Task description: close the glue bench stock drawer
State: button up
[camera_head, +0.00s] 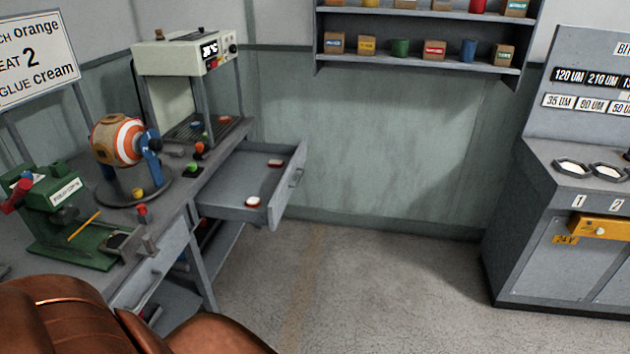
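A grey drawer (232,182) stands pulled out to the right from the bench (217,150) at the left. My gripper is not in view; copper-brown parts that look like my arm fill the lower left and hide part of the bench.
A striped ball (117,141) sits in a blue holder on the bench, beside a green press (70,215) and a cream machine (184,50). Open floor (370,270) lies right of the drawer. A grey cabinet (560,240) stands at the right; a shelf (420,64) hangs behind.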

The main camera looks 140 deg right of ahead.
aim_at(244, 173)
jog(key=z, duration=0.7)
jog(key=k, duration=1.55)
jog(key=z, duration=3.6)
jog(key=k, duration=0.35)
jog(key=u, duration=0.85)
jog(key=i, duration=1.4)
jog(key=z, duration=0.25)
